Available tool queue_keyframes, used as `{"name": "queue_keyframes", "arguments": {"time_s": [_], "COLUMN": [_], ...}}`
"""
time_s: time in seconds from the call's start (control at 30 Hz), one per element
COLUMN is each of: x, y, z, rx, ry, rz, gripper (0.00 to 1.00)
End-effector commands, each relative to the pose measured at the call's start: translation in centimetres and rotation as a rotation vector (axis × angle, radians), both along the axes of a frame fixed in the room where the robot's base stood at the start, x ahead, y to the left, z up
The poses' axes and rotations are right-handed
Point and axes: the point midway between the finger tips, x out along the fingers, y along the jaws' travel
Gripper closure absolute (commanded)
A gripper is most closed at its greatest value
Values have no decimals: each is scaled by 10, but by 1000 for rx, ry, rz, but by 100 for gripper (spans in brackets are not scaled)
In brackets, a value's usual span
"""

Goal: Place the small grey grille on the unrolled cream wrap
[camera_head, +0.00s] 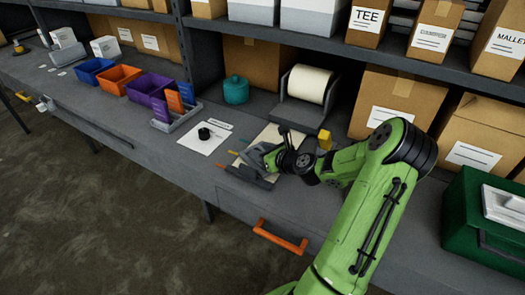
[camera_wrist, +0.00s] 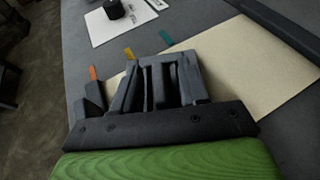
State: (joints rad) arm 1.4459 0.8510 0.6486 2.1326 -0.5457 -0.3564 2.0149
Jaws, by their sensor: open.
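The cream wrap (camera_head: 282,133) lies unrolled on the bench in front of its roll (camera_head: 310,83). In the wrist view the sheet (camera_wrist: 255,65) spreads behind and right of my gripper. My gripper (camera_head: 266,161) is low over the sheet's left front part, with its jaws open. In the wrist view, grey upright bars with dark slots show at my gripper (camera_wrist: 163,78); I take the slotted part for the small grey grille (camera_wrist: 171,82). It is between or just beyond the fingers. Its underside is hidden, so I cannot tell whether it touches the wrap.
Dark grey blocks (camera_wrist: 95,92) are close left of my gripper, beside orange, yellow and teal tabs (camera_wrist: 166,38). A white sheet with a black round object (camera_head: 204,134) lies to the left, near a grey tray (camera_head: 178,121). A yellow block (camera_head: 324,140) stands behind my wrist.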

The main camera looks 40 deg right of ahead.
Motion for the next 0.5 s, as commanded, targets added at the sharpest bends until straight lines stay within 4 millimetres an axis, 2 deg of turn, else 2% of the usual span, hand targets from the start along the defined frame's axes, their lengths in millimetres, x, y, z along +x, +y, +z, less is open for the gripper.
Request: {"name": "queue_keyframes", "arguments": {"time_s": [0.17,0.5], "x": [-7,-86], "y": [-1,3], "z": [6,40], "rx": [-1,1], "ry": [1,2], "rz": [-3,-7], "gripper": [57,57]}}
